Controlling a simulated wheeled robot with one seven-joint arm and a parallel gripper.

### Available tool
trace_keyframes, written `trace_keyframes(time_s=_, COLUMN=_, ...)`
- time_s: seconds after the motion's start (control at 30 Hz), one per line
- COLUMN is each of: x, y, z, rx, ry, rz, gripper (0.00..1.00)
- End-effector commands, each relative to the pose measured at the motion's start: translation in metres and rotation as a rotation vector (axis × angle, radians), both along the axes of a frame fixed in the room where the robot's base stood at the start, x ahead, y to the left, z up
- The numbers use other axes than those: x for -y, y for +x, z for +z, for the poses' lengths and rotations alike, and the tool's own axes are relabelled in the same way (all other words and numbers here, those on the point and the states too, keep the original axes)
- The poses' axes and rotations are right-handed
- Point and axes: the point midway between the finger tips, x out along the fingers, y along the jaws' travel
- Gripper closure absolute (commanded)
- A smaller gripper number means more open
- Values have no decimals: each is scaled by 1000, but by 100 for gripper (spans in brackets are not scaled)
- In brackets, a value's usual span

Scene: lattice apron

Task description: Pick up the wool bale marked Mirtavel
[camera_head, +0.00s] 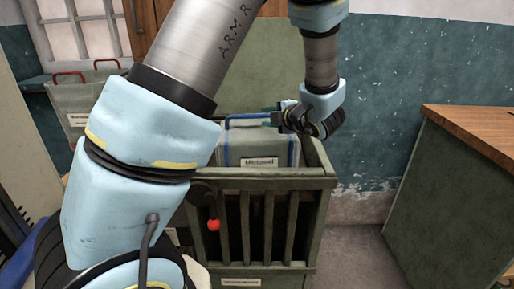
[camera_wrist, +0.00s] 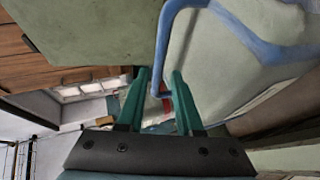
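The wool bale (camera_head: 233,152) is a pale grey-green block with blue edge bands and a blue handle on top. Its front label (camera_head: 259,162) is small but seems to read Mirtavel. It sits inside a green slatted crate (camera_head: 290,183). My gripper (camera_head: 272,117) is at the top of the bale, by the handle, reaching in from the right. In the wrist view, my gripper (camera_wrist: 160,75) has its two teal fingers apart, with part of the blue handle (camera_wrist: 165,45) between them. There is a gap beside the handle. My arm hides the crate's left part.
A grey-green container with red handles (camera_head: 87,95) and a label stands at the back left. A wood-topped green counter (camera_head: 460,190) is at the right. A red ball-ended knob (camera_head: 213,225) shows before the crate's slats. Floor is clear between crate and counter.

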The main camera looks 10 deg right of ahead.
Motion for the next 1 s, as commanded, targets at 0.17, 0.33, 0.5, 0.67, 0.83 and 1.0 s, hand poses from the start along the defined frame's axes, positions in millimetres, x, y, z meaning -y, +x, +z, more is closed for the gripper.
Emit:
trace_keyframes(time_s=0.17, x=-5, y=12, z=-3, rx=0, ry=0, rz=2, gripper=65)
trace_keyframes(time_s=0.33, x=-14, y=32, z=-8, rx=-3, ry=0, rz=6, gripper=65)
trace_keyframes(time_s=0.5, x=-20, y=51, z=-16, rx=-1, ry=-1, rz=5, gripper=65)
trace_keyframes(time_s=0.67, x=-21, y=56, z=-19, rx=0, ry=-2, rz=2, gripper=65)
trace_keyframes(time_s=0.83, x=-21, y=55, z=-19, rx=0, ry=-3, rz=2, gripper=68)
trace_keyframes(time_s=1.0, x=-21, y=55, z=-19, rx=-1, ry=-3, rz=2, gripper=87)
